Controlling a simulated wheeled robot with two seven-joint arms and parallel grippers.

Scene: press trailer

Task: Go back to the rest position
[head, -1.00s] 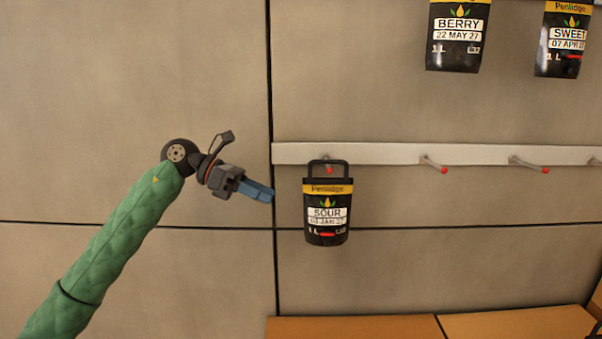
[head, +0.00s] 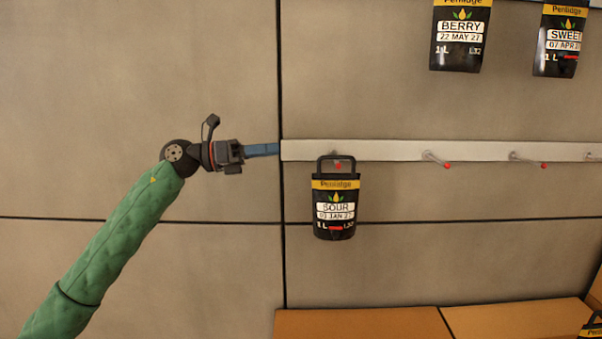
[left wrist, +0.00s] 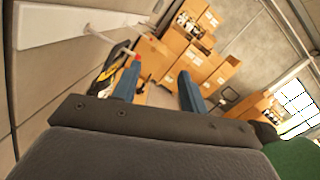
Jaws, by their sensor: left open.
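My left gripper (head: 262,150) is open and empty in the head view, its blue fingers pointing right, near the left end of the white peg rail. In the left wrist view its two blue fingers (left wrist: 158,90) stand apart with nothing between them. The black SOUR pouch (head: 335,207) hangs by its handle from a peg on the rail, to the right of and below the left gripper and apart from it. In the left wrist view the pouch (left wrist: 108,72) shows partly behind the left finger. My right gripper is not in view.
The white rail (head: 390,151) has more red-tipped pegs (head: 437,158), bare, to the right. BERRY (head: 460,38) and SWEET (head: 561,40) pouches hang above. Cardboard boxes (head: 358,323) stand below; more boxes (left wrist: 170,60) show in the left wrist view. The wall at left is clear.

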